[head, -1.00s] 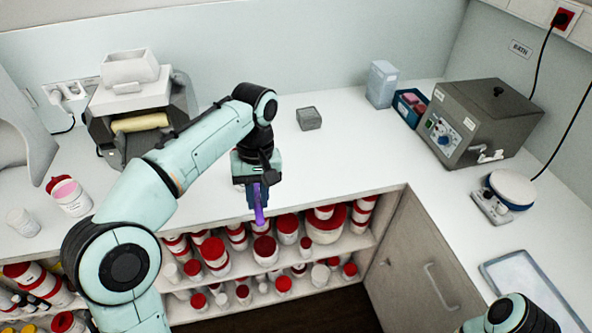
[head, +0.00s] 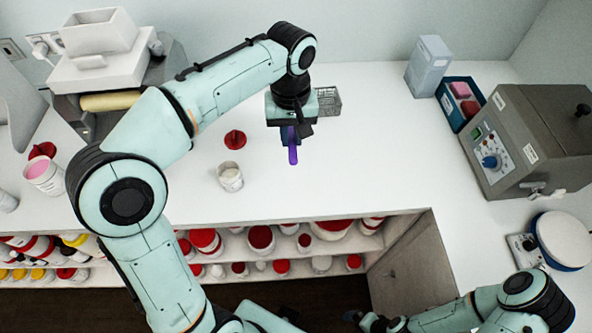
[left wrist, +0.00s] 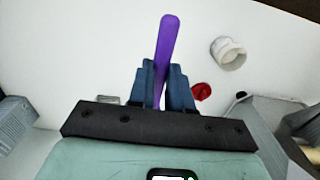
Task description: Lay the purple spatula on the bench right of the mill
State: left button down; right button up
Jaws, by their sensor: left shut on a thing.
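The purple spatula (head: 293,155) is held in my left gripper (head: 290,136), above the white bench (head: 350,170) and to the right of the mill. In the left wrist view the spatula (left wrist: 168,40) sticks out between the blue fingers of my left gripper (left wrist: 164,82), which are shut on it. Whether its tip touches the bench is unclear. The mill (head: 150,78), with a white hopper and a cream roller, stands at the back left. My right gripper (head: 372,322) shows small and dark at the bottom edge; its fingers are unclear.
An open white jar (head: 230,178) and a red lid (head: 235,139) lie left of the spatula. A grey box (head: 328,101) sits behind my gripper. The bench's middle right is clear.

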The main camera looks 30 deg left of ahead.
pick_arm(q)
jog(key=b, duration=0.2)
send_over(292, 186)
notch_tip(292, 186, down, 13)
jog(key=shift+r, duration=0.15)
jog(key=shift+f, duration=2.45)
pick_arm(e)
jog(key=shift+s+f, duration=0.6)
jog(key=shift+f, duration=0.25)
jog(key=shift+s+f, duration=0.6)
jog(key=shift+f, duration=0.25)
pick_arm(q)
jog(key=shift+f+b, duration=0.2)
jog(key=shift+b, duration=0.1)
jog(key=c, duration=1)
grip_release()
jog(key=shift+c, duration=0.2)
pick_arm(e)
jog(key=shift+s+f, duration=0.1)
jog(key=shift+f, duration=0.05)
pick_arm(q)
jog(key=shift+r, duration=0.3)
notch_tip(292, 186, up, 12)
jog(key=p, duration=0.2)
pick_arm(e)
jog(key=shift+w+r, duration=0.35)
jog(key=shift+r, duration=0.25)
jog(key=shift+w+r, duration=0.3)
jog(key=shift+r, duration=0.25)
